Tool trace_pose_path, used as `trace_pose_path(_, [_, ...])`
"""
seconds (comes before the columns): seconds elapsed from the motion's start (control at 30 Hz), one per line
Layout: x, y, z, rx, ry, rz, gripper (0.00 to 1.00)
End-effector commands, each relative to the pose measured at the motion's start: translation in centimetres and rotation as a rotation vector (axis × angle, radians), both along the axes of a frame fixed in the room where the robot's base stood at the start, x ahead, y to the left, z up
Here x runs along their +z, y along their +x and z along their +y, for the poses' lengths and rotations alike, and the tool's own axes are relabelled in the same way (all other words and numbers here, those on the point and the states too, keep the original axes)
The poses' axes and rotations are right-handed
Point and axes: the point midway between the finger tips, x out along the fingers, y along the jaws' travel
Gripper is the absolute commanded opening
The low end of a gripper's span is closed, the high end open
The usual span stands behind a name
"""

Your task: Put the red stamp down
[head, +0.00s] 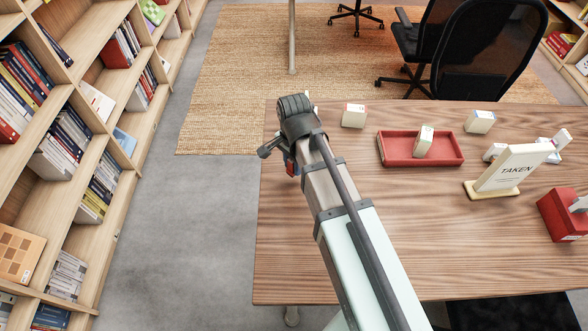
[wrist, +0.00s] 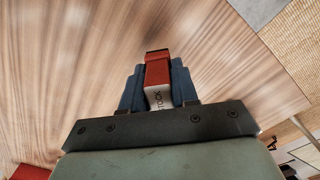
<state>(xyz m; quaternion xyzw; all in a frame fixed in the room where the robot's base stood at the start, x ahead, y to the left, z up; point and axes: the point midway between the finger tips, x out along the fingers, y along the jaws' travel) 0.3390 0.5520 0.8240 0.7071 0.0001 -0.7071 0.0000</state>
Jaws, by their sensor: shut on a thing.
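The red stamp (wrist: 158,72) is between the two dark blue fingers of my gripper (wrist: 157,88) in the wrist view. The gripper is shut on it. A white face on the stamp has dark lettering that looks like "STOCK". In the head view my gripper (head: 291,166) is at the left edge of the wooden table (head: 300,270), and only a small bit of red shows there. My arm hides most of the stamp. Wood grain shows around the stamp in the wrist view; I cannot tell how large the gap to the tabletop is.
A red tray (head: 390,160) holds a small white block (head: 424,142). Other white blocks (head: 354,115) (head: 479,122), a "TAKEN" sign (head: 512,168) and a red box (head: 562,214) stand on the table. The table's front left is bare. Bookshelves (head: 130,160) line the left; office chairs (head: 487,50) stand behind.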

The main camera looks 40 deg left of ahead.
Motion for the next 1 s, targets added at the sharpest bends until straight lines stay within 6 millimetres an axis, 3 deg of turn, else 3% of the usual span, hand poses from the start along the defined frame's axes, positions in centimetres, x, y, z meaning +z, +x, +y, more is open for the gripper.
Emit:
trace_pose_path(0.3, [-3.2, 0.0, 0.0, 0.000, 0.000, 0.000, 0.00])
trace_pose_path(0.7, [-3.5, 0.0, 0.0, 0.000, 0.000, 0.000, 0.00])
trace_pose_path(0.73, [-3.6, 0.0, 0.0, 0.000, 0.000, 0.000, 0.30])
trace_pose_path(1.0, [-3.5, 0.0, 0.0, 0.000, 0.000, 0.000, 0.54])
